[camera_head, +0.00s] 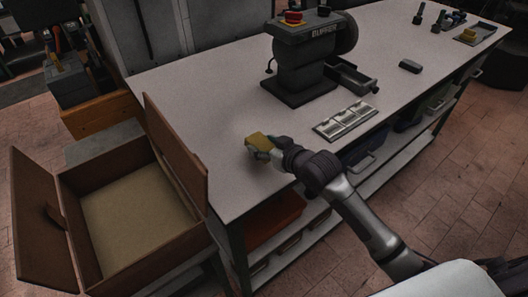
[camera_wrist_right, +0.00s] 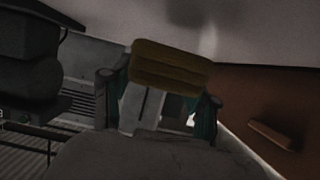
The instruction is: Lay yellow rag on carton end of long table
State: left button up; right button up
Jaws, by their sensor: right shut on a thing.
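The yellow rag (camera_head: 258,141) is a folded block held in my right gripper (camera_head: 262,150) at the near-left end of the long table (camera_head: 205,110). In the right wrist view the rag (camera_wrist_right: 170,65) spans between the two fingers of the right gripper (camera_wrist_right: 160,85), which are shut on it. Whether the rag touches the tabletop cannot be told. The open brown carton (camera_head: 140,215) stands at the left, beside this end of the table. My left gripper is not in view.
A dark buffing machine (camera_head: 300,65) stands on the table behind the gripper. A metal tray with panels (camera_head: 346,121) and a small dark block (camera_head: 410,66) lie to the right. The white tabletop around the rag is clear. The carton's raised flap (camera_head: 175,150) stands close to the table's left edge.

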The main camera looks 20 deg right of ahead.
notch_tip(320, 180, down, 4)
jog(key=shift+r+p, duration=0.25)
jog(key=shift+p, duration=0.05)
jog(key=shift+f, duration=0.2)
jog(key=o, duration=1)
jog(key=shift+f, duration=0.1)
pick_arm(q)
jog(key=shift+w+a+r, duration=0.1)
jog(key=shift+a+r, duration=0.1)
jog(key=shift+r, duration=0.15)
pick_arm(e)
jog(key=shift+o, duration=0.2)
